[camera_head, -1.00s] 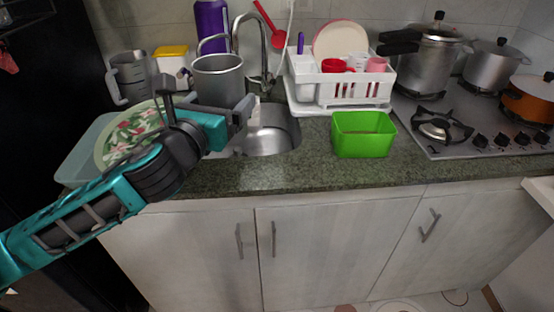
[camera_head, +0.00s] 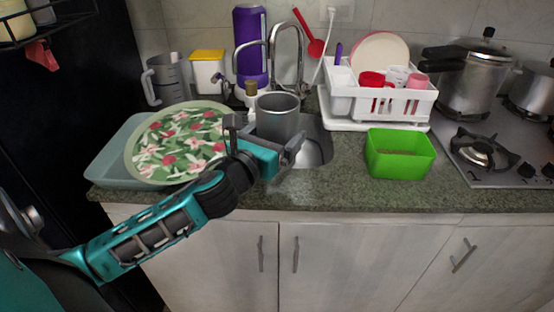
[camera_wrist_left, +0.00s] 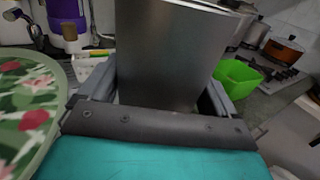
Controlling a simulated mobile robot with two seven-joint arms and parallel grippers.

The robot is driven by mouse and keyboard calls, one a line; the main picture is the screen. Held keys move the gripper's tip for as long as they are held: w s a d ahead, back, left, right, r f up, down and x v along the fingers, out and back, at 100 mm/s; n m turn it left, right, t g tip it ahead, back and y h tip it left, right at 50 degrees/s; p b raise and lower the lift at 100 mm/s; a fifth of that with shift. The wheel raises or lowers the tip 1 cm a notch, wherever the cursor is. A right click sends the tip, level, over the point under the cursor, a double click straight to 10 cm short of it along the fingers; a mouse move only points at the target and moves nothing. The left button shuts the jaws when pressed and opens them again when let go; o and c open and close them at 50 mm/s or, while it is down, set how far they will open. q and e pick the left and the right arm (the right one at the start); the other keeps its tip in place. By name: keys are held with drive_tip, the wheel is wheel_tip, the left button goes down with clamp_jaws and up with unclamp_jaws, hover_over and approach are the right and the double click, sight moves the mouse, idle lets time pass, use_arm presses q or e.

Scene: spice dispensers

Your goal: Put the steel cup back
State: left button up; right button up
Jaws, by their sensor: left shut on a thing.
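The steel cup (camera_head: 278,118) is a grey metal cylinder, upright, in front of the sink faucet in the head view. My left gripper (camera_head: 272,140) is shut on it, with a finger on either side. In the left wrist view the cup (camera_wrist_left: 168,55) fills the middle between the fingers of my left gripper (camera_wrist_left: 160,95). The cup's base is partly hidden by the gripper, and I cannot tell whether it touches the sink or counter. My right gripper is not in view.
A floral plate (camera_head: 180,140) on a blue-grey tray (camera_head: 112,160) lies left. A green bin (camera_head: 400,155) and a white dish rack (camera_head: 378,112) stand right. The sink (camera_head: 318,145) is behind the gripper. The front counter strip (camera_head: 330,195) is clear.

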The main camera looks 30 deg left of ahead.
use_arm(q)
drive_tip(key=shift+f+b, duration=1.05)
drive_tip(key=shift+f, duration=2.25)
drive_tip(key=shift+f, duration=0.2)
drive_tip(key=o, duration=1.2)
drive_tip(key=shift+c, duration=0.2)
drive_tip(key=shift+r, duration=0.25)
drive_tip(key=shift+s+f, duration=0.1)
drive_tip(key=shift+s, duration=0.15)
drive_tip(key=s+b, duration=0.1)
drive_tip(key=s, duration=1)
drive_tip(key=shift+s+d+b, duration=0.25)
drive_tip(key=shift+d+b, duration=0.05)
drive_tip(key=shift+d, duration=0.1)
